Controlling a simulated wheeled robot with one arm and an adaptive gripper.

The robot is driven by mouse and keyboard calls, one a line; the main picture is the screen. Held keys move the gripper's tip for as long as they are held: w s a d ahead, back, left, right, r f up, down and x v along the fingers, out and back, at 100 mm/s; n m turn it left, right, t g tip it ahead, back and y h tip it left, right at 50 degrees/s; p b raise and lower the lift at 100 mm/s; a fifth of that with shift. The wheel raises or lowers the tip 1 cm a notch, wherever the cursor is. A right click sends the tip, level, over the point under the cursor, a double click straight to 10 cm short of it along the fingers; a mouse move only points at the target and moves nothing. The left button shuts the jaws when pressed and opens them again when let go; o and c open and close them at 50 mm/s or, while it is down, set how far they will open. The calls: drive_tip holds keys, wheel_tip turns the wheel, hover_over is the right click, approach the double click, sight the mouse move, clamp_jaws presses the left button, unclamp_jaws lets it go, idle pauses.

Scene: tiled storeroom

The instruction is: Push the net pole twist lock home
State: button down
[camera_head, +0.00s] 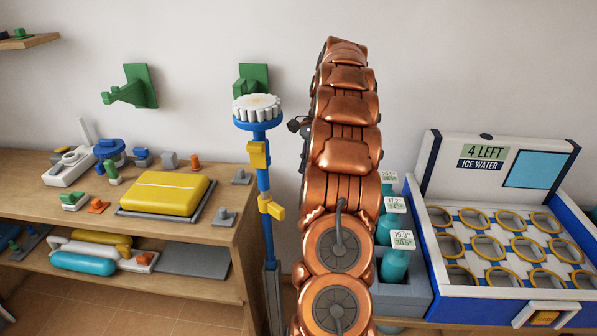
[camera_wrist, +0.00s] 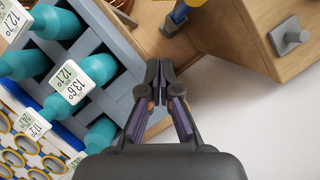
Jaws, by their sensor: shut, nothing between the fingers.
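The net pole (camera_head: 264,180) stands upright in the head view, left of my arm. It is blue, with a white ribbed round cap (camera_head: 256,104) on top and a grey lower part. Two yellow fittings sit on it, an upper one (camera_head: 258,154) and a lower one (camera_head: 271,208) whose lever sticks out to the right. I cannot tell which is the twist lock. In the wrist view a blue and yellow piece of the pole (camera_wrist: 178,17) shows at the top edge. My gripper (camera_wrist: 160,64) is shut and empty, apart from the pole. My arm hides it in the head view.
A wooden shelf unit (camera_head: 225,232) with a yellow case (camera_head: 165,193) stands left. A grey crate (camera_head: 405,298) of teal bottles (camera_head: 394,265) and a blue-white ice water box (camera_head: 452,300) stand right. Green wall hooks (camera_head: 138,88) are behind.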

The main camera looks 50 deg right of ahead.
sight(270, 207)
drive_tip(key=a+f+p, duration=0.1)
drive_tip(key=a+f, duration=0.6)
drive_tip(key=f, duration=0.1)
drive_tip(key=shift+f+p, duration=0.15)
drive_tip(key=shift+p, duration=0.2)
drive_tip(key=shift+w+a, duration=0.1)
drive_tip(key=shift+a, duration=0.2)
idle(0.5)
